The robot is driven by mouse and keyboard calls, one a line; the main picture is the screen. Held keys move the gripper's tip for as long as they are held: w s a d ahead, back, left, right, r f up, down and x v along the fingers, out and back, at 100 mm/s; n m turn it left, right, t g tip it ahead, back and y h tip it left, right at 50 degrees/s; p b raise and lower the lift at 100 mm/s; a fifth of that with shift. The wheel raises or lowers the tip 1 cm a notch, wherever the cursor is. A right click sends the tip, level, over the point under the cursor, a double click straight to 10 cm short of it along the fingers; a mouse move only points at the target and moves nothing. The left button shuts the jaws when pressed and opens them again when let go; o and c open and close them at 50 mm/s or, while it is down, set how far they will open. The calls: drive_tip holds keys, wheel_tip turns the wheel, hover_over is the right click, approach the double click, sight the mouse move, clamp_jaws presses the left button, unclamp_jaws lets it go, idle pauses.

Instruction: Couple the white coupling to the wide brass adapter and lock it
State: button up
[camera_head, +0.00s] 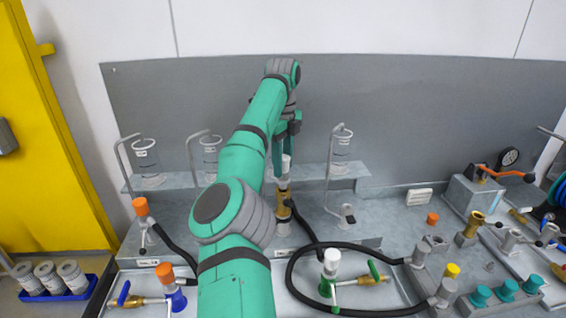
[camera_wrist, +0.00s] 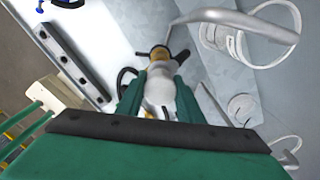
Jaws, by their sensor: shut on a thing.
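My gripper (camera_head: 284,158) points down behind my arm, over the middle of the steel bench. It is shut on the white coupling (camera_head: 286,165), which also shows between the two green fingers in the wrist view (camera_wrist: 159,92). A brass adapter (camera_head: 282,206) stands upright directly below the white coupling, and its brass end shows past the coupling in the wrist view (camera_wrist: 160,53). The two look in line and close together. I cannot tell whether they are fully seated or locked.
A black hose (camera_head: 290,262) loops to the right of my arm. A white-capped fitting (camera_head: 332,262) with a green handle stands at the front. Coloured caps and brass fittings (camera_head: 473,225) crowd the right.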

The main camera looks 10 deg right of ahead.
drive_tip(key=shift+f, duration=0.1)
idle(0.3)
drive_tip(key=shift+f, duration=1)
drive_tip(key=shift+f, duration=0.35)
idle(0.3)
drive_tip(key=o, duration=1.4)
drive_tip(key=shift+r, duration=0.1)
drive_tip(key=shift+c, duration=0.4)
wheel_tip(320, 180, up, 9)
drive_tip(key=shift+r, duration=0.4)
